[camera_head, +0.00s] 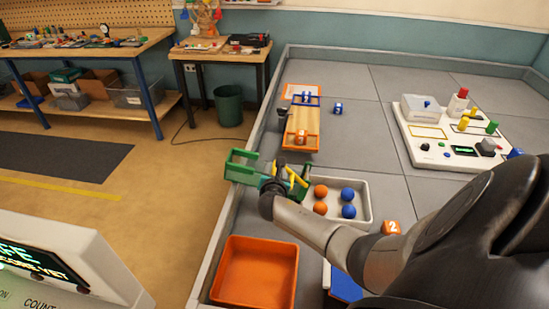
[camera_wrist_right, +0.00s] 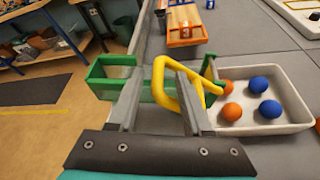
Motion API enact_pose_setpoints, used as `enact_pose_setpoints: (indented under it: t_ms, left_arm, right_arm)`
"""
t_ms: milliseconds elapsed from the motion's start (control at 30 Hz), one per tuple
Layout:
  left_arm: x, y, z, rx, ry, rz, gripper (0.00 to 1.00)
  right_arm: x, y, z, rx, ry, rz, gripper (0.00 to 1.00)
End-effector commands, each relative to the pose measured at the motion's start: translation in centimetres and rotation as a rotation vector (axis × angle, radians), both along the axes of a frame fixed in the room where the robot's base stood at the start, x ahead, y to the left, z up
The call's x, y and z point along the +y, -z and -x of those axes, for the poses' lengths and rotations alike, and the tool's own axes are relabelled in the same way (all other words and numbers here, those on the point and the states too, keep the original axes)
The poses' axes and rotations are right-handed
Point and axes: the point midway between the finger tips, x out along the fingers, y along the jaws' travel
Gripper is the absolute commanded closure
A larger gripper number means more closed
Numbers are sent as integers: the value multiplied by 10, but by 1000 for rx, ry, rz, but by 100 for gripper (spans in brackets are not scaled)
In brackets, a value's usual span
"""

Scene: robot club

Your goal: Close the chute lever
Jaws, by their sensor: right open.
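The green chute (camera_head: 240,166) is a trough on the left wall of the grey field; it also shows in the right wrist view (camera_wrist_right: 110,80). Its yellow lever (camera_wrist_right: 158,82) is a bent loop at the chute's right end, and a bit of it shows in the head view (camera_head: 303,176). My right gripper (camera_wrist_right: 160,85) is open at the lever. One side of the loop lies between its fingers, and the right finger seems to pass through the loop. Contact cannot be told. In the head view my right gripper (camera_head: 283,180) partly hides chute and lever. My left gripper is not in view.
A white tray (camera_head: 366,205) with orange and blue balls sits right of the chute. An orange bin (camera_head: 255,272) is nearer. A wooden ramp (camera_head: 302,118) lies beyond, and a white control panel (camera_head: 415,150) stands at right. Grey floor between ramp and panel is mostly clear.

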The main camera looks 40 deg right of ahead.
Motion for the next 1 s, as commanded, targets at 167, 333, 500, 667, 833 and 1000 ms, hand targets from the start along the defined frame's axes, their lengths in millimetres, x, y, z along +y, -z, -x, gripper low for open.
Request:
enact_pose_setpoints:
  t_ms: [167, 333, 500, 667, 833, 1000]
  left_arm:
    - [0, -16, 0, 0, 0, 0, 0]
    - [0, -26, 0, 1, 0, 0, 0]
    - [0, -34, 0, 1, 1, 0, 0]
    - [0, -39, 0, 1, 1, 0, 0]
    - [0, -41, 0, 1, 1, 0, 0]
    - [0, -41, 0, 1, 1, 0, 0]
  right_arm:
    - [20, -13, 21, 2, -3, -2, 50]
    - [40, -23, 41, 3, -2, -2, 50]
    - [60, -34, 61, 2, -1, -2, 50]
    - [76, -42, 78, 1, 1, -2, 50]
    - [86, -47, 88, 2, 0, 0, 50]
    - [89, -49, 91, 2, 1, 1, 50]
